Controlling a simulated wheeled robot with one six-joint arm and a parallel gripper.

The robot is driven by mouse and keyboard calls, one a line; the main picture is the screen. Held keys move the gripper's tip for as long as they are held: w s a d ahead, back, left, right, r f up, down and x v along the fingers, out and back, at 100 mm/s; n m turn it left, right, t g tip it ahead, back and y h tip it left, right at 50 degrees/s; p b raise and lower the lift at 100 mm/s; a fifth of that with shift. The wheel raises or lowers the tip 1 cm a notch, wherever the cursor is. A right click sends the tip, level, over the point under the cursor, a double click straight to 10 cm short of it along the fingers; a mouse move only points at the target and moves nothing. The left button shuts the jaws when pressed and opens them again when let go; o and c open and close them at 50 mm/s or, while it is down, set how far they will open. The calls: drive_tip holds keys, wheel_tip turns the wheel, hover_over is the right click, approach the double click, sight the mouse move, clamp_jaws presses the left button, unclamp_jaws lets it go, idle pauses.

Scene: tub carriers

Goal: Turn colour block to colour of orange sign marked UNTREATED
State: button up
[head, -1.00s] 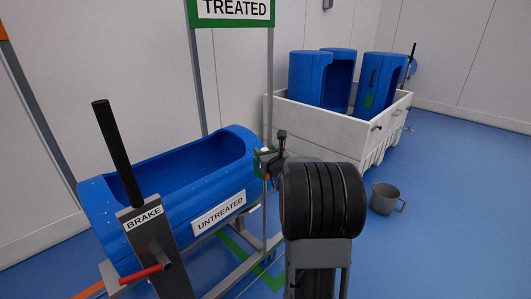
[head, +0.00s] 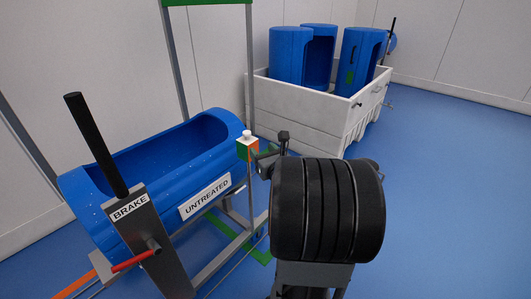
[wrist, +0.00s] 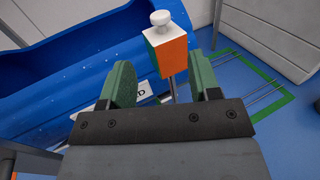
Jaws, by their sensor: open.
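The colour block (head: 247,150) stands on a thin post beside the blue tub, with a white knob on top. A white UNTREATED plate (head: 206,200) is on the blue tub (head: 85,200). The orange sign is not in view.
A BRAKE post (head: 140,235) with a black lever and red handle stands at the front left. A white crate (head: 295,115) holds several blue tubs at the back. A green sign frame (head: 178,65) rises behind the tub. The blue floor at right is clear.

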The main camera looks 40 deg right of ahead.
drive_tip(key=shift+v, duration=0.85)
drive_tip(key=w+a+r+n+g+y+p, duration=0.1)
drive_tip(key=a+r+n+g+y+p, duration=0.1)
drive_tip(key=a+r+n+y+p, duration=0.45)
drive_tip(key=a+r+n+g+y+p, duration=0.2)
drive_tip(key=a+r+n+y+p, duration=0.25)
drive_tip(key=a+n, duration=0.4)
drive_tip(key=s+a+r+n+g+p, duration=0.2)
drive_tip(key=s+a+n+g+p, duration=0.15)
drive_tip(key=a+n+p, duration=0.2)
drive_tip(key=s+a+r+n+g+p, duration=0.3)
drive_tip(key=a+n+g+p, duration=0.1)
drive_tip(key=a+n, duration=0.15)
drive_tip(key=s+d+r+n+g+h+p, duration=0.2)
drive_tip(key=s+r+n+h+p, duration=0.3)
drive_tip(key=r+n+p, duration=0.5)
drive_tip(key=shift+s+n+h+p, duration=0.25)
drive_tip(key=shift+n+h+p, duration=0.15)
drive_tip(key=shift+n+h, duration=0.7)
drive_tip(key=shift+g, duration=0.25)
